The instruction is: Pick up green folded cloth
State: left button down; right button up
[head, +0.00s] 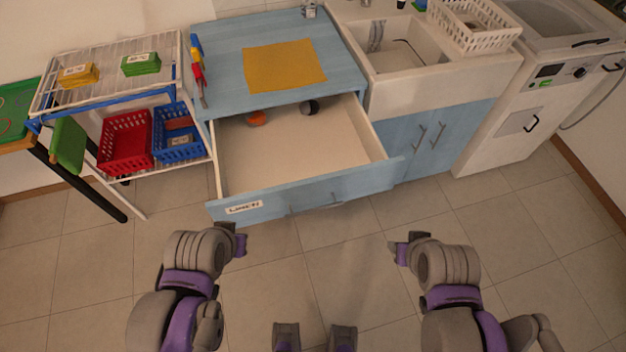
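The green folded cloth (141,64) lies on the top of a white wire rack (110,72) at the upper left, with a white label on it. A yellow folded cloth (79,75), also labelled, lies to its left on the same shelf. My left gripper (240,240) is over the floor in front of the open drawer, well below and right of the green cloth, apart from it. My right gripper (396,247) is over the floor further right. Both look empty, but their finger openings are too small to judge.
A red basket (126,141) and a blue basket (179,147) sit on the rack's lower shelf. An open drawer (290,152) juts out from the blue counter (225,50), which holds a yellow cloth (284,65). The floor before the drawer is clear.

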aim_at(150, 63)
jog(key=u, duration=1.25)
jog(key=i+j+z, duration=0.15)
jog(key=i+j, duration=1.5)
jog(key=i, duration=0.6)
